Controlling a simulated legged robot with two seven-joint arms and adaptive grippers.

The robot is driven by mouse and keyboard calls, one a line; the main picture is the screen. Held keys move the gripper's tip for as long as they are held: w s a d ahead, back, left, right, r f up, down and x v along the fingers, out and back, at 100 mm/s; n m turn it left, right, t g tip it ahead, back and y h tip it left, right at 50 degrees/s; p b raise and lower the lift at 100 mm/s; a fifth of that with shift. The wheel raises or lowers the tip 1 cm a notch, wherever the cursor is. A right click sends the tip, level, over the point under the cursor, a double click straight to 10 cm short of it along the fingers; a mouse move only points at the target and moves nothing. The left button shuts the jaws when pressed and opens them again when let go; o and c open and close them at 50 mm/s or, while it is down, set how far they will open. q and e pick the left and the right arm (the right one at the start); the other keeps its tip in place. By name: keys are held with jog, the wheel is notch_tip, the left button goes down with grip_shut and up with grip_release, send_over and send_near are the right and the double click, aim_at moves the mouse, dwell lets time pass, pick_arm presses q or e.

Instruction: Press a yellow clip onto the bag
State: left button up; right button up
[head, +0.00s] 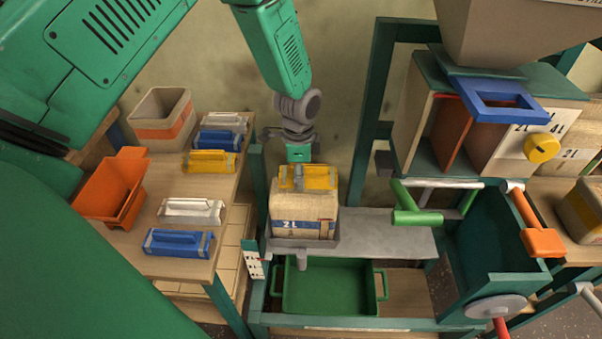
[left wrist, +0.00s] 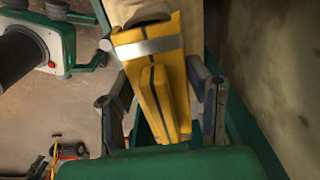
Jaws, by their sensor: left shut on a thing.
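A yellow clip (head: 318,177) sits at the top of a tan bag (head: 303,208) marked 2L, which stands upright on a small grey platform. My left gripper (head: 299,168) is above the bag, pointing down, and is shut on this clip. In the left wrist view, the clip (left wrist: 158,85) lies between the two fingers, with the pale bag top (left wrist: 190,12) beyond it. I cannot tell whether the clip is fully seated. Another yellow clip (head: 210,163) lies on the left table. My right gripper is not in view.
The left table (head: 180,189) holds blue and white clips, an orange scoop (head: 112,187) and a tan bin (head: 161,115). A green tray (head: 330,287) is below the bag. Green posts (head: 352,130) and a blue-framed chute (head: 500,100) stand to the right.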

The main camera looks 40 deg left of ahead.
pick_arm(q)
jog(key=shift+f, duration=0.1)
jog(key=shift+s, duration=0.1)
jog(key=o, duration=1.2)
jog(key=shift+r, duration=0.25)
notch_tip(320, 180, up, 12)
jog(key=shift+a+f, duration=0.1)
jog(key=shift+f, duration=0.15)
